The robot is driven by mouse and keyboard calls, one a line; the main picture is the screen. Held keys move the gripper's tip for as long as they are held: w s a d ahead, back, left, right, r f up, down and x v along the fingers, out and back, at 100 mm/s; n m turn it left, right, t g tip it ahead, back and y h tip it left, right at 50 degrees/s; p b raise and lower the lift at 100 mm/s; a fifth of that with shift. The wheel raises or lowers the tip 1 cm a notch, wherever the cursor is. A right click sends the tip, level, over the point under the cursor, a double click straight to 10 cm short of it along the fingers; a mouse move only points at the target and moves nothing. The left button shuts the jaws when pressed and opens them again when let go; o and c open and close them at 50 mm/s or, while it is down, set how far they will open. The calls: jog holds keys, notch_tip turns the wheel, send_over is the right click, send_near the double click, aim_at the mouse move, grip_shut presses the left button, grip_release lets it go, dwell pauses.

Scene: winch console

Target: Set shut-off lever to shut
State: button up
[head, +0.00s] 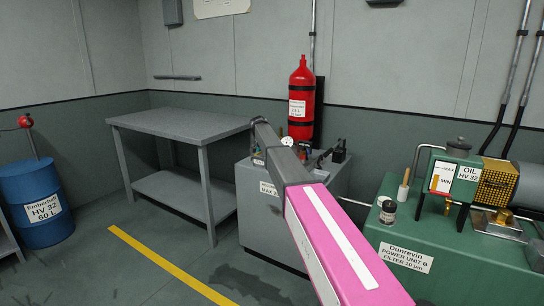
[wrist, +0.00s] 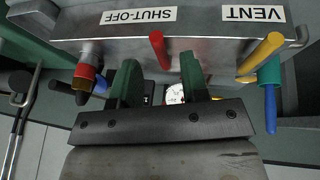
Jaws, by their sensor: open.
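A red lever (wrist: 158,50) sticks out from the grey panel in the wrist view, below the SHUT-OFF label (wrist: 138,16). My gripper (wrist: 160,75) is open, with its two green fingers pointing at the panel. The red lever's free end lies between the fingers, a little nearer the left one; I cannot tell whether they touch. In the head view the grey console (head: 275,215) stands beyond my arm. My arm hides the lever there, and its shut position cannot be read.
A yellow lever (wrist: 260,54) lies right of the fingers under the VENT label (wrist: 254,13). A red fitting (wrist: 84,74) is at the left. A red extinguisher (head: 301,100) stands behind the console, a green power unit (head: 450,255) right, a bench (head: 180,122) left.

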jog(key=v, duration=0.8)
jog(key=shift+f, duration=0.1)
jog(key=s+d+f+n+g+y, duration=0.15)
jog(key=s+d+f, duration=0.25)
jog(key=s+f, duration=0.75)
jog(key=s+d+f+n, duration=0.2)
jog(key=s+d+f, duration=0.2)
jog(key=s+f, duration=0.7)
jog(key=s+d+f+n+y, duration=0.1)
jog(key=s+f, duration=0.2)
jog(key=s, duration=0.7)
jog(key=s+d+f+n+y, duration=0.1)
jog(key=s+f, duration=0.3)
jog(key=s, duration=0.6)
jog(key=s+d+f+n+y, duration=0.1)
jog(key=s+d+f, duration=0.1)
jog(key=s, duration=0.8)
jog(key=shift+f+g, duration=0.45)
jog(key=shift+f, duration=0.35)
jog(key=shift+s+d+n, duration=0.15)
jog(key=shift+n, duration=0.1)
